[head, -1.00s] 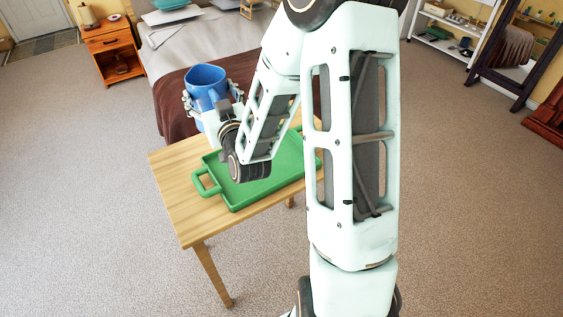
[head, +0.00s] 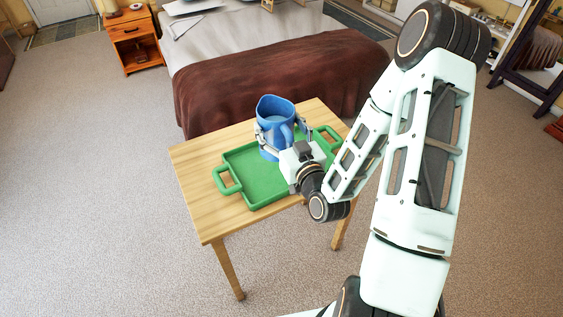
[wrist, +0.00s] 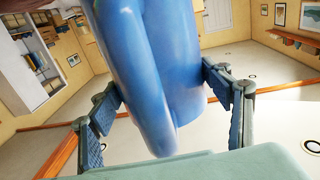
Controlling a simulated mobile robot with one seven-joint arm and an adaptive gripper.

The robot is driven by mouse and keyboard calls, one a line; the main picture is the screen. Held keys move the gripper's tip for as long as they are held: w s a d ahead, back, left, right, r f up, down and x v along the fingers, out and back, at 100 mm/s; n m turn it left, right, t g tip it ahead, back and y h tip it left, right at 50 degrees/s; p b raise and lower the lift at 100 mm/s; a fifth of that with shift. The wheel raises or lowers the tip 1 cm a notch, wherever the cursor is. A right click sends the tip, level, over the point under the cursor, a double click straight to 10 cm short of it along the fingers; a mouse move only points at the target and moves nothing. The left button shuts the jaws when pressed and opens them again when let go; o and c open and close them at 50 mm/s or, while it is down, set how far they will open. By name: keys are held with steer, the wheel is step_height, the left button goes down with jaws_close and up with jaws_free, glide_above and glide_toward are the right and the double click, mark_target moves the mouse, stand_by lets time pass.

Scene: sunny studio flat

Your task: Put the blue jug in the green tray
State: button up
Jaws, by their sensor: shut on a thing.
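The blue jug (head: 274,114) is upright over the back middle of the green tray (head: 262,192) in the head view. My gripper (head: 281,141) is shut on the jug, with a finger on each side of its body and the handle toward my wrist. In the wrist view the jug (wrist: 160,70) fills the middle, between my two finger pads. The tray lies on the wooden table, with a handle at its left and right ends. I cannot tell whether the jug's base touches the tray floor. My gripper and wrist hide part of the tray's right side.
The wooden table (head: 200,205) is bare to the left of the tray. A bed with a brown blanket (head: 280,75) stands just behind the table. An orange nightstand (head: 135,42) is at the far left. Carpeted floor is open around the table.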

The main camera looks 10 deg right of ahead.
mark_target(280, 145)
steer(key=shift+n+y, duration=0.5)
steer(key=shift+y, duration=0.3)
steer(key=s, duration=0.1)
steer(key=s+a+f, duration=0.1)
steer(key=s, duration=0.1)
steer(key=s+a+f+p, duration=0.1)
steer(key=shift+s+a, duration=0.1)
steer(key=shift+s, duration=0.2)
steer(key=w+f+b, duration=0.1)
steer(key=b, duration=0.3)
steer(key=w+d+f+b, duration=0.1)
steer(key=w+b, duration=0.1)
steer(key=b, duration=0.3)
steer(key=shift+w+d+f, duration=0.2)
steer(key=shift+f, duration=0.1)
steer(key=b, duration=0.2)
steer(key=w+b, duration=0.1)
steer(key=b, duration=0.2)
steer(key=shift+w+d+f, duration=0.15)
steer(key=shift+w+d, duration=0.05)
steer(key=shift+d, duration=0.1)
steer(key=shift+w+b, duration=0.1)
steer(key=shift+b, duration=0.4)
steer(key=b, duration=0.4)
steer(key=shift+w+d+f, duration=0.15)
steer(key=shift+w+f, duration=0.1)
steer(key=shift+w, duration=0.05)
